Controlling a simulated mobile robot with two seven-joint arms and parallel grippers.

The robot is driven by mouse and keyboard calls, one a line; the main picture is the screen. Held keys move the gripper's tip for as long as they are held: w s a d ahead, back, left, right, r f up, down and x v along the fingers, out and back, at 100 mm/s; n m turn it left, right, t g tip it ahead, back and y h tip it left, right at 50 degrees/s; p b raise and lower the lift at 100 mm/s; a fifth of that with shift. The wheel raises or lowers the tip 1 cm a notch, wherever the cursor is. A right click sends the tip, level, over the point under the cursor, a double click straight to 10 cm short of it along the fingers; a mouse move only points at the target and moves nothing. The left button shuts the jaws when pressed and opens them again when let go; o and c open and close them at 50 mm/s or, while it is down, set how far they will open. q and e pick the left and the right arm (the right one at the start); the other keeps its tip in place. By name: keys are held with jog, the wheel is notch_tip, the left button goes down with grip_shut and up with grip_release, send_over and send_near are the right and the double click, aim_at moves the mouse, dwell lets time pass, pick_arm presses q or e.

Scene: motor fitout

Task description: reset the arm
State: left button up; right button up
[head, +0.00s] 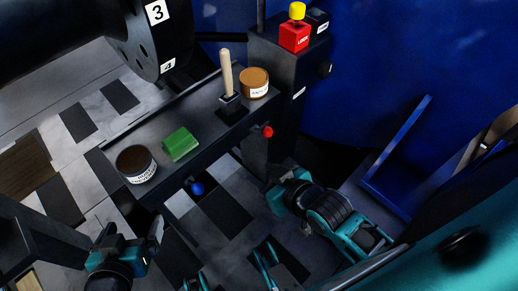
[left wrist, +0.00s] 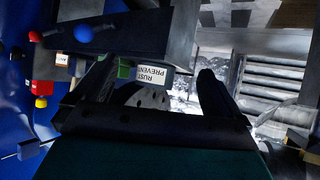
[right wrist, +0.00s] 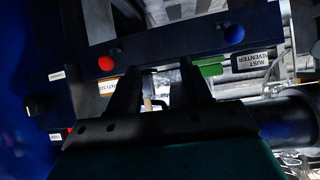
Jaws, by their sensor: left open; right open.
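My left gripper (head: 133,235) is open and empty, below the near end of a dark shelf (head: 190,120) in the head view. In the left wrist view its spread fingers (left wrist: 155,92) have nothing held between them. My right gripper (head: 276,182) is low at the shelf's right end, below the red knob (head: 267,132); its fingertips are dark and hard to make out there. In the right wrist view its fingers (right wrist: 160,80) are apart and empty. A blue knob (head: 197,188) sits under the shelf's front edge.
The shelf bears a dark-topped tin (head: 136,163), a green block (head: 180,144), a wooden-handled tool (head: 227,75) and a brown-lidded tin (head: 254,82). A red box (head: 295,36) with a yellow top stands behind. A black numbered cylinder (head: 150,40) is upper left. Blue frame (head: 395,150) at right.

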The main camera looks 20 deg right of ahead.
pick_arm(q)
notch_tip(320, 180, up, 8)
jog(key=s+a+y+p, duration=0.1)
jog(key=a+p, duration=0.2)
jog(key=p, duration=0.9)
jog(key=shift+s, duration=0.35)
pick_arm(e)
notch_tip(320, 180, up, 8)
jog(key=s+d+h, duration=0.1)
jog(key=d, duration=0.1)
jog(key=shift+s+d, duration=0.25)
jog(key=shift+d, duration=0.15)
jog(key=shift+r, duration=0.1)
